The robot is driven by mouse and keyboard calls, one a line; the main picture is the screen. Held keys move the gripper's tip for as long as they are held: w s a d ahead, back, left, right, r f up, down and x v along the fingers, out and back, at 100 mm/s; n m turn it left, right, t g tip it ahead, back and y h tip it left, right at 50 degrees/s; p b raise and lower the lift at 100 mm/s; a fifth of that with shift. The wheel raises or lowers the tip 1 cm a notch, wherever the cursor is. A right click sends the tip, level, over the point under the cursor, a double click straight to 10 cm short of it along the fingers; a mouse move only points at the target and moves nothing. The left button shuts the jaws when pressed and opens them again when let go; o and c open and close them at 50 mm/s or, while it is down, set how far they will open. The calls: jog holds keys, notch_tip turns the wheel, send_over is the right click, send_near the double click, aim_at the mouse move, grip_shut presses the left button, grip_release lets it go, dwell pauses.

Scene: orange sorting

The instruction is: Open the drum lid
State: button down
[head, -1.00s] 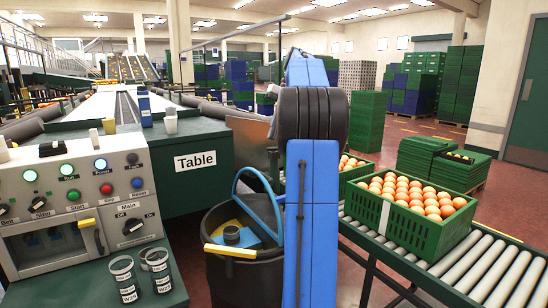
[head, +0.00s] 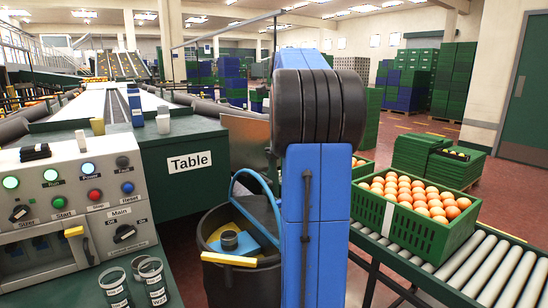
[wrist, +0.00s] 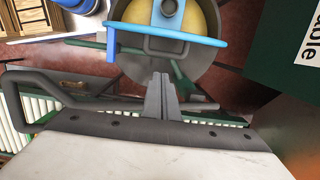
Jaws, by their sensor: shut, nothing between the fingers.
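The dark drum (head: 215,285) stands on the floor below the table, left of my blue arm. A blue hoop (head: 236,182) rises over its top. Inside its rim show a yellow surface, a blue piece and a dark round fitting (head: 229,240). A yellow bar (head: 229,259) lies at its front edge. I cannot tell which part is the lid. In the wrist view the drum's grey rim (wrist: 118,58) surrounds a yellow disc, with a blue bar (wrist: 170,34) across it. My gripper (wrist: 161,78) is shut and empty, its tips just below the blue bar in the picture. The head view hides my gripper.
The green table (head: 175,190) and the control panel (head: 75,200) stand at the left, with cups (head: 152,280) in front. A roller conveyor (head: 480,275) with a green crate (head: 385,215) of oranges runs at the right. Some floor is free beyond it.

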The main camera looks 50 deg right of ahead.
notch_tip(320, 180, down, 9)
jog(key=a, duration=0.1)
dwell(0.4)
jog(key=shift+w+a, duration=0.1)
jog(key=a, duration=0.2)
jog(key=w+a+r, duration=0.1)
jog(key=shift+a, duration=0.25)
jog(key=shift+r, duration=0.1)
